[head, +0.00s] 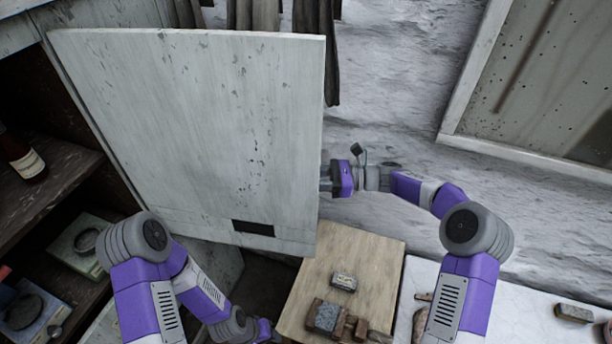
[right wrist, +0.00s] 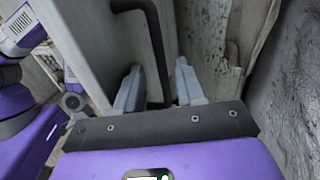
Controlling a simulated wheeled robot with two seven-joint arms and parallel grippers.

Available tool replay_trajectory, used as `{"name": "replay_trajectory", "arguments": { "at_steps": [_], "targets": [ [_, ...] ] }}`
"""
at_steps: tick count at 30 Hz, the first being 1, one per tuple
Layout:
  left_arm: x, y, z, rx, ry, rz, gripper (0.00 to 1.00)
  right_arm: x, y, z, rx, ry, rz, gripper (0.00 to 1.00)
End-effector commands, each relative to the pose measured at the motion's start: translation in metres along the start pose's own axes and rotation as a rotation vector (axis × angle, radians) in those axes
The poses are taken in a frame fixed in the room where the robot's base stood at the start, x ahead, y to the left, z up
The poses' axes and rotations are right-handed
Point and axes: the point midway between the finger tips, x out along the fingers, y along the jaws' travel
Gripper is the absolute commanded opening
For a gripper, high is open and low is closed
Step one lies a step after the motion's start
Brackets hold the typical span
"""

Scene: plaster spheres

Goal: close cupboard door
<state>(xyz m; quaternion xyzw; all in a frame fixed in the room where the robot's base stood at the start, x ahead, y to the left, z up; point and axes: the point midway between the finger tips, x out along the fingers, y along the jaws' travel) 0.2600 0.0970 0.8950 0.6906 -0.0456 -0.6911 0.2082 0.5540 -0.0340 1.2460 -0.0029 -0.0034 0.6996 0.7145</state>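The cupboard door (head: 215,130) is a pale, worn wooden panel standing wide open in the middle of the head view, with a dark rectangular slot near its lower edge. My right gripper (head: 326,180) is at the door's right edge, its fingertips partly hidden. In the right wrist view, the two fingers of this gripper (right wrist: 158,88) are apart. A black bar handle (right wrist: 155,50) runs between them; contact is unclear. My left gripper (head: 272,332) is low at the bottom of the head view, below the door, its fingers not clear.
The open cupboard's shelves (head: 50,185) hold a bottle (head: 22,158) and other items at the left. A wooden board (head: 340,265) with several small blocks lies below the door. A rough plaster wall (head: 400,80) stands behind, with a framed panel (head: 550,80) at the right.

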Motion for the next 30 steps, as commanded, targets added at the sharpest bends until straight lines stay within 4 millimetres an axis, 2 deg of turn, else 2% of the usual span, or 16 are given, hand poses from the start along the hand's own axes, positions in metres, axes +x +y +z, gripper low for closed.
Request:
{"name": "replay_trajectory", "arguments": {
  "at_steps": [4,11,14,19,30],
  "targets": [
    [-0.0014,0.0006,-0.0003,0.000,0.001,0.000,0.43,0.0087,-0.0001,-0.0001,0.000,0.001,-0.001,0.38],
    [-0.0012,0.0005,-0.0003,0.000,0.001,0.000,0.43,0.0095,-0.0001,-0.0004,0.000,0.001,-0.001,0.38],
    [-0.0011,0.0006,-0.0003,0.000,0.001,0.000,0.43,0.0094,0.0000,-0.0004,0.000,0.001,-0.001,0.26],
    [-0.0011,0.0006,-0.0003,0.000,0.001,0.000,0.43,0.0092,-0.0001,-0.0004,0.000,0.001,-0.001,0.00],
    [-0.0011,0.0005,-0.0003,0.000,0.001,0.000,0.43,0.0100,0.0000,0.0000,-0.001,0.001,0.000,0.00]
  ]
}}
